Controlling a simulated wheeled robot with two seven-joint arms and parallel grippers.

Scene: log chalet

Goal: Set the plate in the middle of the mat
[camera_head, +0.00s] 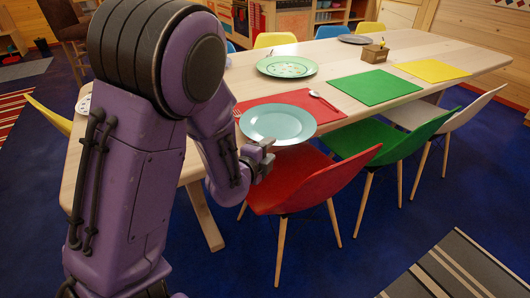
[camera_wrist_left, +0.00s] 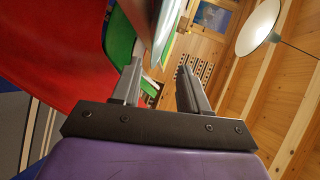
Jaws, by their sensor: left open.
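A pale blue plate (camera_head: 277,123) is at the near side of the red mat (camera_head: 299,97). It covers part of the mat and reaches past its near edge toward the table's front edge. I cannot tell whether it rests flat there. My left gripper (camera_head: 263,158) is at the plate's near rim, low by the table edge. In the left wrist view the jaws (camera_wrist_left: 161,72) stand apart, with the plate (camera_wrist_left: 163,30) seen edge-on beyond the fingertips, nearer the left finger. Contact is unclear. My right gripper is out of view.
A fork (camera_head: 236,113) and a spoon (camera_head: 322,99) flank the plate. A patterned green plate (camera_head: 286,67) lies across the wooden table. Green (camera_head: 377,87) and yellow (camera_head: 432,70) mats lie to the right. A red chair (camera_head: 305,184) stands close below the gripper.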

